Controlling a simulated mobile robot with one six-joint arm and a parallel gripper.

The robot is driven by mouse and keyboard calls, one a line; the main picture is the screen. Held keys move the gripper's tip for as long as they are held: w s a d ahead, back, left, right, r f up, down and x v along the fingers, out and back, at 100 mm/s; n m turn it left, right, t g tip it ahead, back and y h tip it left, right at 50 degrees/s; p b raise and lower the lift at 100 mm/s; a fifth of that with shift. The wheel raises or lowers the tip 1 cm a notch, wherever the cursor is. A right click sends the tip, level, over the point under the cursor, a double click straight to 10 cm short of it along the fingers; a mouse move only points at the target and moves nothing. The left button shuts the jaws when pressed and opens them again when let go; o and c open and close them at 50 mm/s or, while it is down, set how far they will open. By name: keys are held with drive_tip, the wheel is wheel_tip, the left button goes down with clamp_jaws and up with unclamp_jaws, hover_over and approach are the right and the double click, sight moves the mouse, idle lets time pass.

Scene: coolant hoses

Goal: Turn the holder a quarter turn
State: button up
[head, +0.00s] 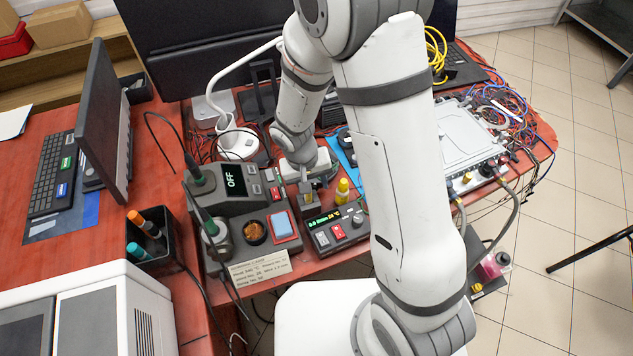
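My arm reaches down over the red workbench, and my gripper (305,185) is small in the head view, pointing down behind a low box with a green display (335,225). Its fingertips are by a small dark block (314,198), which may be the holder; I cannot tell for sure. Whether the fingers touch or grasp it is too small to see. A coolant unit, a silver flat box (468,135) with hoses, stands at the right, partly hidden by my arm.
A yellow-capped bottle (342,190) stands just right of my gripper. A white lamp (238,142) stands behind. A pen cup (152,243) and monitor (104,120) are further left. Cables crowd the right edge.

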clamp_jaws()
idle(0.4)
